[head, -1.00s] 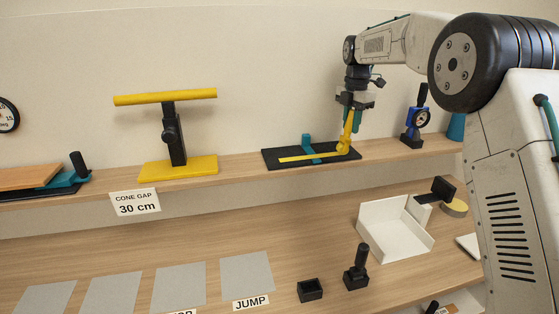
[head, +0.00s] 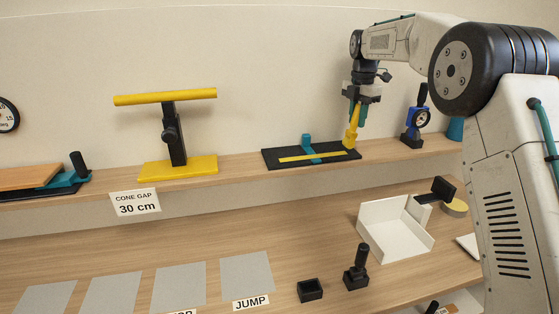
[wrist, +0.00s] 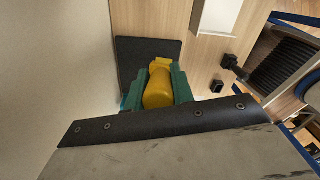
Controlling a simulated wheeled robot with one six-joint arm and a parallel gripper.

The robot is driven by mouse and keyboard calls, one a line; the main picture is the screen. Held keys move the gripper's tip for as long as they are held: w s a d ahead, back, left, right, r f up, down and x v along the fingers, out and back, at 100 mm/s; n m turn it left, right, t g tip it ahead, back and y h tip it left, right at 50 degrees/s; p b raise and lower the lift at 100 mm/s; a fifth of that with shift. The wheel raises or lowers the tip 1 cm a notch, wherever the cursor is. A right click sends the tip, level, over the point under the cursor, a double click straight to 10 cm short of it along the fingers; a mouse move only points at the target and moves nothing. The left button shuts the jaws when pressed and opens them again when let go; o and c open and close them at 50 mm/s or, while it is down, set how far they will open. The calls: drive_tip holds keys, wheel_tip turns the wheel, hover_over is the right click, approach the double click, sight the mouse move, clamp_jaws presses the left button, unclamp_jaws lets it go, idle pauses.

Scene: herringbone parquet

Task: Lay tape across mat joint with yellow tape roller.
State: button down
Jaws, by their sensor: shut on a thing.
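My gripper (head: 356,110) has teal fingers and is shut on the yellow tape roller (head: 352,132), above the right end of the black mat (head: 350,156) in the head view. The roller's lower end is close to the mat; I cannot tell whether it touches. A straight yellow tape strip (head: 300,157) lies along the mat, from near its left end to near its right end. A teal piece (head: 307,145) stands at the mat's back edge and a teal band crosses under the strip. The wrist view shows the roller (wrist: 158,88) between the fingers, over the dark mat (wrist: 130,55).
A blue device with a dial (head: 418,121) stands right of the mat on the upper shelf. A yellow T-shaped stand (head: 175,140) is to the left. A white open tray (head: 395,230) and a black-handled tool (head: 357,270) are on the lower shelf.

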drive_tip(key=shift+r, duration=2.8)
